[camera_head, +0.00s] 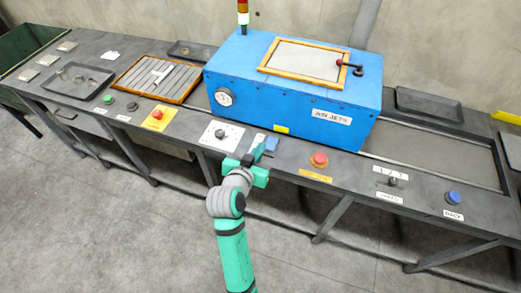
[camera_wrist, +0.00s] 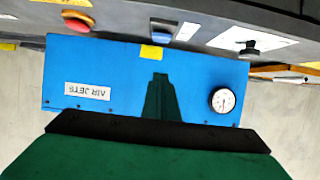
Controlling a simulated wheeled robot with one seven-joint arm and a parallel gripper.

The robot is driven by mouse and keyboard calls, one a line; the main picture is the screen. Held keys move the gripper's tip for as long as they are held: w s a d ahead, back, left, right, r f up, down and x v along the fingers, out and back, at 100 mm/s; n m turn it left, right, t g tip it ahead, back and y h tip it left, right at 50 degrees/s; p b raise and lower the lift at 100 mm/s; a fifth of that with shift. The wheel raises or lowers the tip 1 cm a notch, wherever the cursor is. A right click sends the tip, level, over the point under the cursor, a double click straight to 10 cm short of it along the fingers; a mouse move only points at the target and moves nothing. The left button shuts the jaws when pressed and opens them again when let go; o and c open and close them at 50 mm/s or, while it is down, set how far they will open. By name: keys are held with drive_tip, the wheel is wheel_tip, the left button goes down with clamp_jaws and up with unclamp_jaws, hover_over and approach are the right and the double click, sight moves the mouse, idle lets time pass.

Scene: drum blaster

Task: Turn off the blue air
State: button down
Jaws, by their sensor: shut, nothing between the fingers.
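A small blue switch (camera_head: 271,145) sits on the bench's front ledge, just right of a small white label (camera_head: 258,139). In the wrist view the switch (camera_wrist: 161,37) shows as a dark block with a blue edge beside the label (camera_wrist: 187,31). I cannot read that label. The blue box marked AIR JETS (camera_head: 290,85) stands behind it; it also fills the middle of the wrist view (camera_wrist: 100,65). My green gripper (camera_head: 259,153) is shut and empty, close to the switch on its left front side. Its closed fingertips (camera_wrist: 160,76) point towards the ledge. I cannot tell whether they touch the switch.
Left of the switch is a white dial plate with a black knob (camera_head: 221,134). Right are a red button (camera_head: 319,159), a small black selector (camera_head: 392,180) and a blue button (camera_head: 453,196). A gauge (camera_head: 224,97) is on the box. Open floor lies in front.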

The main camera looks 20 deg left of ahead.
hover_over(269, 143)
drive_tip(key=s, duration=0.3)
drive_tip(key=f, duration=0.3)
drive_tip(key=shift+s, duration=0.2)
drive_tip(key=f, duration=0.2)
drive_tip(key=shift+s+f, duration=0.2)
drive_tip(key=shift+f, duration=0.1)
drive_tip(key=shift+s+f, duration=0.1)
drive_tip(key=shift+f, duration=0.65)
drive_tip(key=shift+s+f, duration=0.15)
drive_tip(key=shift+f, duration=0.4)
drive_tip(key=shift+r, duration=0.85)
drive_tip(key=shift+r, duration=0.1)
